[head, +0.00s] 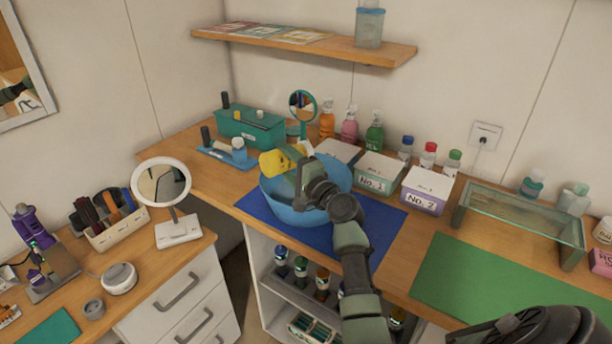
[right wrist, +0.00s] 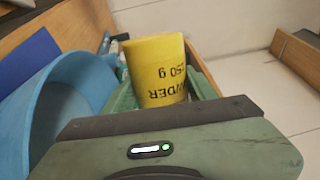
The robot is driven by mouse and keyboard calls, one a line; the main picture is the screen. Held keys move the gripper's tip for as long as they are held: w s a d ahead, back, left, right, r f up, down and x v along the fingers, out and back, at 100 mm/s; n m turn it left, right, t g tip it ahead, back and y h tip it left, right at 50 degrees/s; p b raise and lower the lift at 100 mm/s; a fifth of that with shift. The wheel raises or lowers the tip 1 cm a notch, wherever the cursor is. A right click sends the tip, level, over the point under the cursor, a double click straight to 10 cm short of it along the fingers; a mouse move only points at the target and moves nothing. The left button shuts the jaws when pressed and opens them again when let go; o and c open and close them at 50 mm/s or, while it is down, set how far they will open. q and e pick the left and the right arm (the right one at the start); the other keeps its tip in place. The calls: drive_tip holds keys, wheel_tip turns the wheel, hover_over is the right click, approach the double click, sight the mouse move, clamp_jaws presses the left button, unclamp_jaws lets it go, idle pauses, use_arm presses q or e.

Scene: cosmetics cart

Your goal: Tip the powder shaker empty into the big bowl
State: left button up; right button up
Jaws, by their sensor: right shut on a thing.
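The yellow powder shaker (head: 275,162) is held tilted well over, close to lying on its side, above the blue big bowl (head: 327,172). Its printed label shows upside down in the right wrist view (right wrist: 157,68). My right gripper (head: 300,174) is shut on the shaker at the bowl's left part. The bowl stands on a dark blue mat (head: 378,232); its wall also shows at the left of the right wrist view (right wrist: 72,108). My left gripper is not in view.
Behind the bowl stand a teal box (head: 250,130), a round mirror (head: 303,104) and several bottles. White boxes, one marked No. 2 (head: 425,192), stand to its right. A glass tray (head: 520,215) and a green mat (head: 470,275) lie further right. A gap separates the left cabinet.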

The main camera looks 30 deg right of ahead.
drive_tip(key=shift+d+r+m+p, duration=0.15)
drive_tip(key=shift+r+m+p, duration=0.15)
drive_tip(key=shift+m+p, duration=0.35)
idle(0.4)
drive_tip(key=shift+d+f+m+p, duration=0.3)
drive_tip(key=shift+f+m, duration=0.1)
drive_tip(key=shift+m, duration=0.45)
idle(0.4)
